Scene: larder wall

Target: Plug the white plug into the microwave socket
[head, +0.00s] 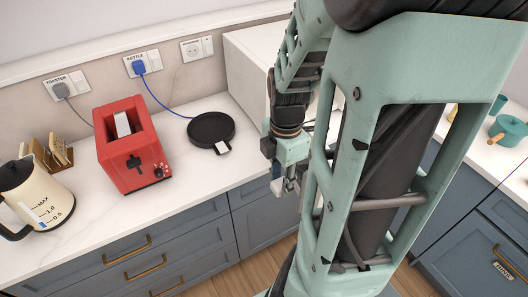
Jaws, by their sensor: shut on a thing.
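An empty wall socket (194,49) with a switch is the rightmost of three on the back wall. Its label is too small to read. It is well behind and left of my gripper, clear of it.
A grey plug (61,90) sits in the toaster socket and a blue plug (139,67) in the kettle socket. A white box-like unit (255,62) is partly behind my arm.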

